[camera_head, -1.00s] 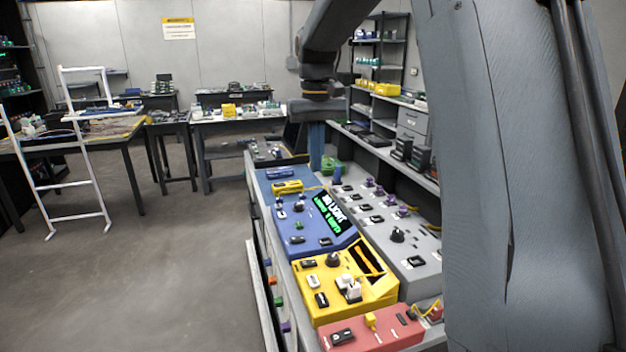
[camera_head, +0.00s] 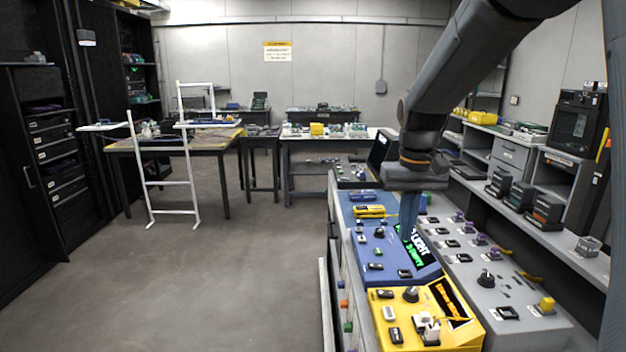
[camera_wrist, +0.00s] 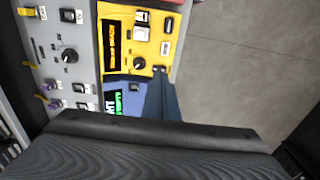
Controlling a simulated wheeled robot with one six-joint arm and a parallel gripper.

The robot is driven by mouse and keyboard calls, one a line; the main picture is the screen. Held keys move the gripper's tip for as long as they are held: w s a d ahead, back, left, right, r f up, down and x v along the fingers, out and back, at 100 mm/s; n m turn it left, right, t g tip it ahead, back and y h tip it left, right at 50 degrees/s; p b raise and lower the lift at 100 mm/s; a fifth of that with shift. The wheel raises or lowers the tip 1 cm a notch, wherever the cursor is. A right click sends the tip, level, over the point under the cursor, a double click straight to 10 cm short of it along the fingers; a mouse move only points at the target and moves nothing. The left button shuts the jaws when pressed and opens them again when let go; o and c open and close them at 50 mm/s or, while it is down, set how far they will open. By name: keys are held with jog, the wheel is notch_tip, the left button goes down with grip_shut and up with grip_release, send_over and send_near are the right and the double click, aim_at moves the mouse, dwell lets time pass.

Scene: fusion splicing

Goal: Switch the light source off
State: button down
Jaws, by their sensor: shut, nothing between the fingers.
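My gripper (camera_head: 408,222) is shut and empty, its blue fingers pointing down over the blue console box and partly covering its display. In the wrist view the fingers (camera_wrist: 159,88) reach towards the edge where the blue box meets the yellow box. The blue box (camera_head: 378,254) has a lit display reading "LIGHT" in white with green text below, a dark knob and small switches. The yellow box (camera_head: 408,306) has an orange-lit display, a black knob, and black and white switches; it also shows in the wrist view (camera_wrist: 147,21).
A grey panel (camera_head: 505,270) with a knob, switches and purple connectors lies right of the boxes. A shelf with dark devices (camera_head: 545,208) stands behind it. A white ladder-like frame (camera_head: 170,210) stands left. The floor (camera_head: 230,275) left of the console is clear.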

jog(key=c, duration=2.5)
grip_release()
jog(key=shift+t, duration=0.4)
jog(key=s+f, duration=0.4)
jog(key=s, duration=0.2)
jog(key=s+a+f, duration=0.1)
jog(key=s+f, duration=0.3)
jog(key=s, duration=0.2)
jog(key=s+a+f, duration=0.1)
jog(key=s+f, duration=0.2)
jog(key=s, duration=0.2)
jog(key=shift+s+a+f, duration=0.1)
jog(key=shift+s+f, duration=0.3)
jog(key=o, duration=0.4)
jog(key=shift+s+f, duration=0.2)
jog(key=shift+s, duration=0.15)
jog(key=o, duration=0.3)
jog(key=shift+s, duration=0.1)
jog(key=shift+o, duration=1.2)
jog(key=shift+w, duration=0.35)
jog(key=n+g+b, duration=0.1)
jog(key=n+b, duration=0.1)
jog(key=n, duration=1.6)
send_over(393, 293)
notch_tip(393, 293, down, 2)
jog(key=shift+f+p, duration=0.9)
jog(key=shift+f, duration=2.9)
